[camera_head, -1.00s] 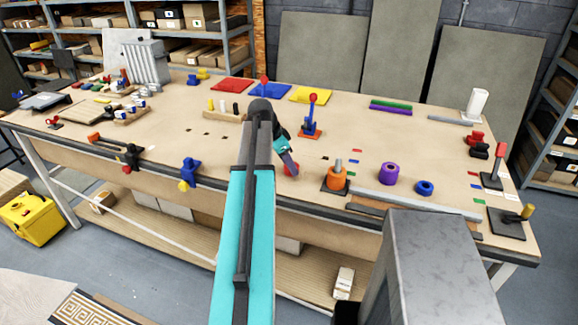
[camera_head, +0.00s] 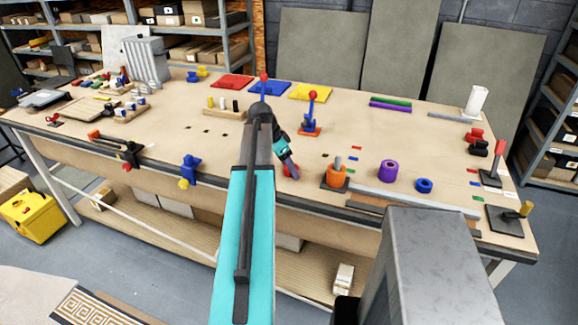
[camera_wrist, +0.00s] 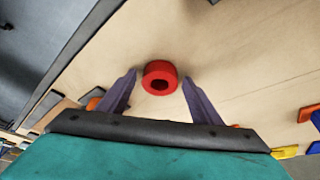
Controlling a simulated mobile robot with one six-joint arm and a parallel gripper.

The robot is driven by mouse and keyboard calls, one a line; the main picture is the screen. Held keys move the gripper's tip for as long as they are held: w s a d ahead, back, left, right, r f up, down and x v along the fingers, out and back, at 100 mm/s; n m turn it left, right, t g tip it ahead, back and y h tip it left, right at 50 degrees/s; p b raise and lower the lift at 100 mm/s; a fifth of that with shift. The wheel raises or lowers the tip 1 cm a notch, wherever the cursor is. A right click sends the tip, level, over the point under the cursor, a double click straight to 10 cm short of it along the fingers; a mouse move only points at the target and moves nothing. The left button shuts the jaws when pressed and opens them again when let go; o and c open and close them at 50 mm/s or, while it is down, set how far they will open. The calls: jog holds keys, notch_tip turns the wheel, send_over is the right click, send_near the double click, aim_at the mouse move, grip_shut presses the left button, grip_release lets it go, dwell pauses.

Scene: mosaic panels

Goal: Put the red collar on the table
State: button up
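The red collar (camera_wrist: 155,69) is a short ring with a hole through it, seen in the wrist view against the tan tabletop. It lies between the tips of my gripper (camera_wrist: 159,78), with a visible gap on each side. The two dark purple-grey fingers are spread and hold nothing. In the head view, the red collar (camera_head: 291,171) is partly hidden by my gripper (camera_head: 292,168), near the table's front edge. The table (camera_head: 235,150) is long with a light wooden top. The collar appears to rest on it; exact contact is hard to see.
Right of the collar stand an orange collar (camera_head: 336,177) on a peg base, a purple collar (camera_head: 387,173) and a blue ring (camera_head: 424,185). A blue lever with a red knob (camera_head: 311,122) stands behind. The table centre left of my arm is mostly clear.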

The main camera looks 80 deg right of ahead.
jog(key=shift+r, duration=0.25)
jog(key=b+v, duration=0.2)
jog(key=v, duration=1)
jog(key=shift+b, duration=0.35)
jog(key=shift+w+f, duration=0.1)
jog(key=shift+f, duration=0.05)
dwell(0.6)
